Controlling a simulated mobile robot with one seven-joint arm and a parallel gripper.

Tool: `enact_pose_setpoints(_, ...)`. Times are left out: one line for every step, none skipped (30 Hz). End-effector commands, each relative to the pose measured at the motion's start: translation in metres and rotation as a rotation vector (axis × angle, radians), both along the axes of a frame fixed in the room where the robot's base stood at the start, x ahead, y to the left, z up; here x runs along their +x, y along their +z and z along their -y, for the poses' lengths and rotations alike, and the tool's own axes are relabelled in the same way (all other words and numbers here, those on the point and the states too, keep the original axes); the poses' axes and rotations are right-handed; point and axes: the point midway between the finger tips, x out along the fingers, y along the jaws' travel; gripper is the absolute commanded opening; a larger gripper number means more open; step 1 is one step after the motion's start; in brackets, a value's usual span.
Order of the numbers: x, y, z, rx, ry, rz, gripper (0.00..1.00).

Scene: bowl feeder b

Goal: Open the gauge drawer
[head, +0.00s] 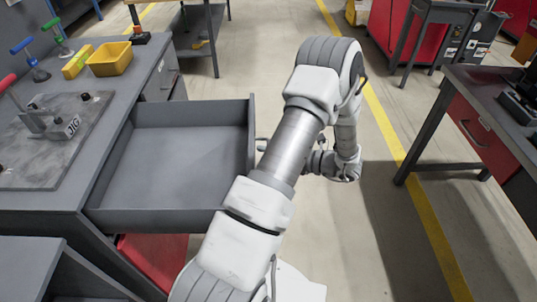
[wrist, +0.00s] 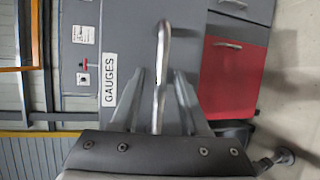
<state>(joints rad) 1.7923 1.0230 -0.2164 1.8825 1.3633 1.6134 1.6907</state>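The gauge drawer (head: 165,165) is a grey drawer in the left bench. It stands pulled well out and its visible inside is empty. In the wrist view its grey front carries a "GAUGES" label (wrist: 109,79) and a light bar handle (wrist: 162,70), which shows upright in this turned picture. My gripper (wrist: 160,85) is open, one finger on each side of the handle, with a gap on both sides. In the head view my gripper (head: 263,145) is at the outer face of the drawer front, partly hidden by my arm.
The bench top (head: 130,75) holds a jig plate (head: 45,150), a yellow bin (head: 110,59) and several clamps. A red cabinet front (wrist: 232,75) is beside the drawer. Another table (head: 480,90) stands at the right, with clear floor between.

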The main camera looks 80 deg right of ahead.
Motion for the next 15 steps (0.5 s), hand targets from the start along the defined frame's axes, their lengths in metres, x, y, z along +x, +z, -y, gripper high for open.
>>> enact_pose_setpoints(0.0,0.0,0.0,0.0,0.0,0.0,0.45)
enact_pose_setpoints(0.0,0.0,0.0,0.0,0.001,0.0,0.45)
enact_pose_setpoints(0.0,0.0,0.0,0.0,0.001,0.0,0.45)
enact_pose_setpoints(0.0,0.0,0.0,0.0,0.001,0.0,0.45)
enact_pose_setpoints(0.0,0.0,0.0,0.0,0.001,0.0,0.45)
enact_pose_setpoints(0.0,0.0,0.0,0.0,0.001,0.0,0.45)
enact_pose_setpoints(-0.001,0.0,0.0,0.0,0.001,0.0,0.45)
enact_pose_setpoints(-0.003,0.001,0.0,0.0,0.0,0.0,0.45)
enact_pose_setpoints(-0.005,0.001,-0.001,0.0,0.0,0.0,0.45)
enact_pose_setpoints(-0.008,0.002,-0.001,0.0,0.0,-0.001,0.45)
enact_pose_setpoints(-0.012,0.002,-0.001,0.0,-0.001,-0.001,0.45)
enact_pose_setpoints(-0.018,0.004,-0.002,0.0,-0.002,-0.001,0.45)
enact_pose_setpoints(-0.023,0.005,-0.002,0.0,-0.002,-0.001,0.45)
enact_pose_setpoints(-0.03,0.006,-0.003,0.001,-0.003,-0.002,0.45)
enact_pose_setpoints(-0.038,0.008,-0.004,0.001,-0.003,-0.002,0.45)
